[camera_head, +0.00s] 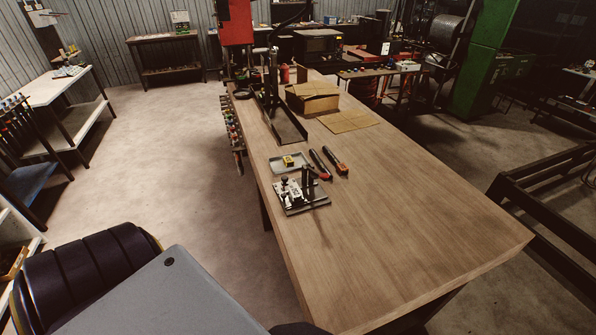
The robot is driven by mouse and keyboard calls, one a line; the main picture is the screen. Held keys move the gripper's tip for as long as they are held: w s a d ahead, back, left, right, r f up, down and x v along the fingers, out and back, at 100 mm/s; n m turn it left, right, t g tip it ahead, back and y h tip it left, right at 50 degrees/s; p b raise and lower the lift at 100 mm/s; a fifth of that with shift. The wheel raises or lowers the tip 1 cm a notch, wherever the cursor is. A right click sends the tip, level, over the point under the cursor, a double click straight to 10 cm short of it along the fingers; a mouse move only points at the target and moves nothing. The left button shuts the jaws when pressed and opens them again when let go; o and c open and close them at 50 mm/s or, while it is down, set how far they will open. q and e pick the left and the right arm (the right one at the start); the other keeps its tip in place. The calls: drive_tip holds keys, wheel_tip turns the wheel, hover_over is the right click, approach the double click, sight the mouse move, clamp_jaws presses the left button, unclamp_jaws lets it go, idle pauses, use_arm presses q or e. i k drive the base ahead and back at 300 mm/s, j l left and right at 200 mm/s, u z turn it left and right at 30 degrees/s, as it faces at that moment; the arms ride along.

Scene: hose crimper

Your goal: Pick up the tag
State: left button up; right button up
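A small yellow item (288,160) with a dark patch lies in a shallow grey tray (276,167) near the left edge of the wooden workbench (400,225). It may be the tag, but it is too small to tell. A metal fixture (303,194) with a flat base plate and black upright posts stands just in front of the tray. Neither of my grippers is in view. Parts of my own body fill the bottom left.
Two dark-handled tools with red or orange parts (335,162) lie right of the tray. Behind are a tall black press stand (275,100), a cardboard box (312,98) and a flat cardboard sheet (348,121). The bench's right and front areas are clear.

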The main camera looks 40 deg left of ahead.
sight(293, 192)
drive_tip(key=u, duration=1.3)
